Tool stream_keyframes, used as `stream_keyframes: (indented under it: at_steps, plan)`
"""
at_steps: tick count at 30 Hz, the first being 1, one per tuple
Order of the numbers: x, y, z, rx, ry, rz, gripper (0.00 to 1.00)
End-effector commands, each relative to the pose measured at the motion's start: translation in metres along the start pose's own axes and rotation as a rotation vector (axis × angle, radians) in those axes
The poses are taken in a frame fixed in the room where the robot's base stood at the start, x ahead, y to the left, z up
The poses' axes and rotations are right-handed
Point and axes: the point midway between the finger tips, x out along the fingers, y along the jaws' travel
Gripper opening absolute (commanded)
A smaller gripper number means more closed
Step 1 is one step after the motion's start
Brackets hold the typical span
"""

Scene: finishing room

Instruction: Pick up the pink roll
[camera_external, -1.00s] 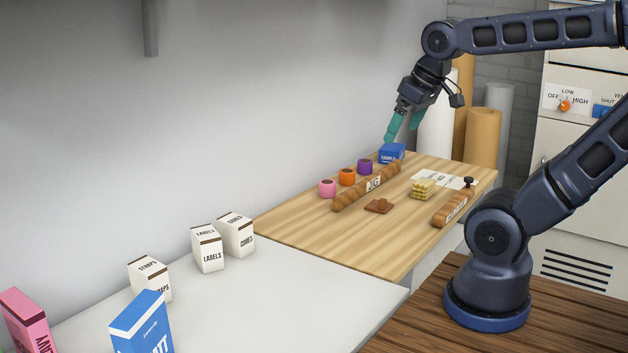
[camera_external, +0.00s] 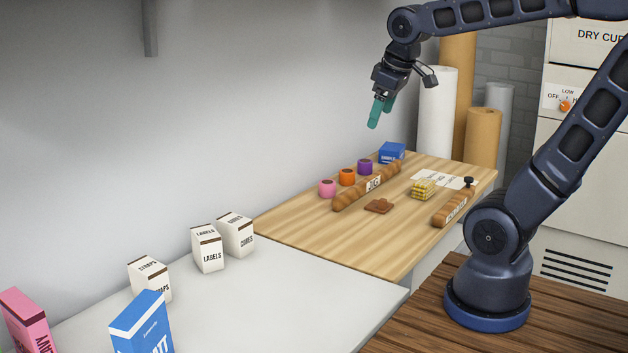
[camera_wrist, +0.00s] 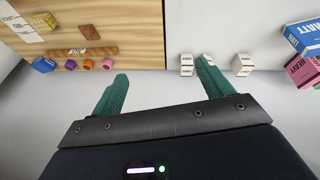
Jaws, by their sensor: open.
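The pink roll (camera_external: 327,188) stands on the wooden tabletop near the wall, the leftmost of three small rolls in the external view. The orange roll (camera_external: 347,177) and the purple roll (camera_external: 365,167) stand beside it. In the wrist view the pink roll (camera_wrist: 108,63) is at the right end of the row, close to the left fingertip in the picture. My gripper (camera_external: 379,112) is open and empty, high above the table's wall side, apart from every roll. Its two green fingers (camera_wrist: 160,85) show spread in the wrist view.
A long brown bar (camera_external: 368,187) lies directly in front of the rolls. A blue box (camera_external: 391,153) stands behind them. A brown block (camera_external: 378,206) and a yellow stack (camera_external: 423,190) are on the wooden tabletop (camera_external: 310,224). White boxes (camera_external: 207,247) stand on the grey counter.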

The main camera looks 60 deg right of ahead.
Motion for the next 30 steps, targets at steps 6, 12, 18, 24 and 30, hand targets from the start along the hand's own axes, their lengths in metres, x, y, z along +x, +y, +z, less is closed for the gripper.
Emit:
stream_keyframes:
  at_steps: [6, 12, 18, 24, 30]
  plan:
    - [0.016, 0.029, -0.051, -0.139, -0.061, 0.027, 0.79]
    - [0.038, 0.058, -0.094, -0.271, -0.114, 0.033, 0.79]
    - [0.069, 0.091, -0.133, -0.402, -0.163, 0.023, 0.79]
    - [0.105, 0.128, -0.168, -0.529, -0.205, -0.002, 0.79]
    - [0.149, 0.167, -0.195, -0.653, -0.237, -0.039, 0.79]
